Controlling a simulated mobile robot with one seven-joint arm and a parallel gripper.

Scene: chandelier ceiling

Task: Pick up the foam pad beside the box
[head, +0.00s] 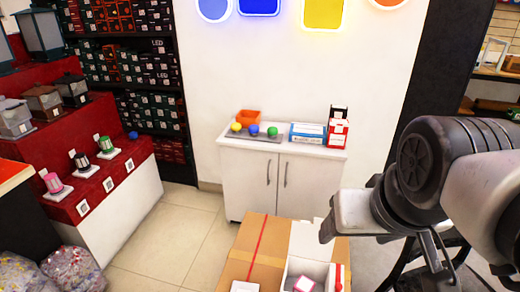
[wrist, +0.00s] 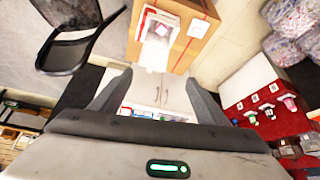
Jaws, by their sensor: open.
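A cardboard box (head: 240,266) with a red strip stands low in front of the white cabinet. An open white box (head: 318,270) on it holds a small pink-and-white item (head: 304,284). A white flat panel (head: 306,238) stands or lies just behind the open box; I cannot tell whether it is the foam pad or a lid. In the wrist view the cardboard box (wrist: 190,48) and the white box (wrist: 152,52) are at the top. My gripper (head: 326,232) is above and behind the boxes. Its fingers (wrist: 155,85) are spread, with nothing between them.
A red stepped display (head: 85,180) is at left, with filled plastic bags (head: 72,268) below. A black chair (wrist: 80,45) shows in the wrist view. Tiled floor is open left of the boxes.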

